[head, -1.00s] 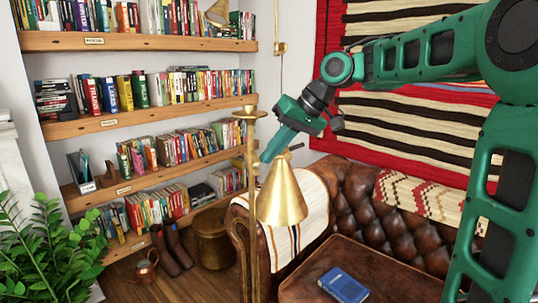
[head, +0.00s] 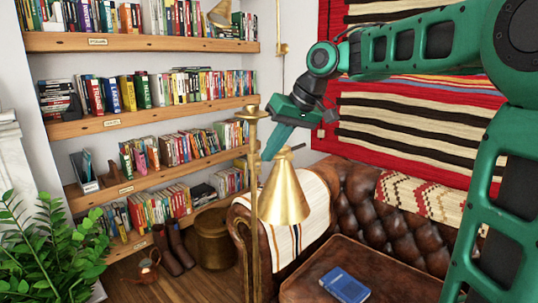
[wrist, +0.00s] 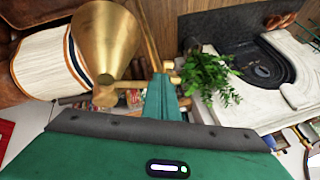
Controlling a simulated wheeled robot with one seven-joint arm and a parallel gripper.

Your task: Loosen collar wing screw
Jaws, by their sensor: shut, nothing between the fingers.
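The brass floor lamp has an upright pole (head: 253,215) with a flared top and a conical shade (head: 283,197) on its right. In the wrist view the shade (wrist: 104,42) is at the upper left. My gripper (head: 266,156) is shut and empty, pointing down close to the pole above the shade. The gripper also shows in the wrist view (wrist: 160,82), its teal fingers together near brass lamp parts. A short dark-tipped rod (head: 297,147) sticks out right of the fingers. I cannot make out the collar wing screw clearly, nor whether the fingers touch the lamp.
A leather sofa (head: 350,212) and a leather ottoman (head: 310,285) with a blue book (head: 344,285) stand right of the lamp. Bookshelves (head: 150,115) are behind, left. A leafy plant (head: 45,245) is at lower left. A striped rug (head: 420,125) hangs on the wall.

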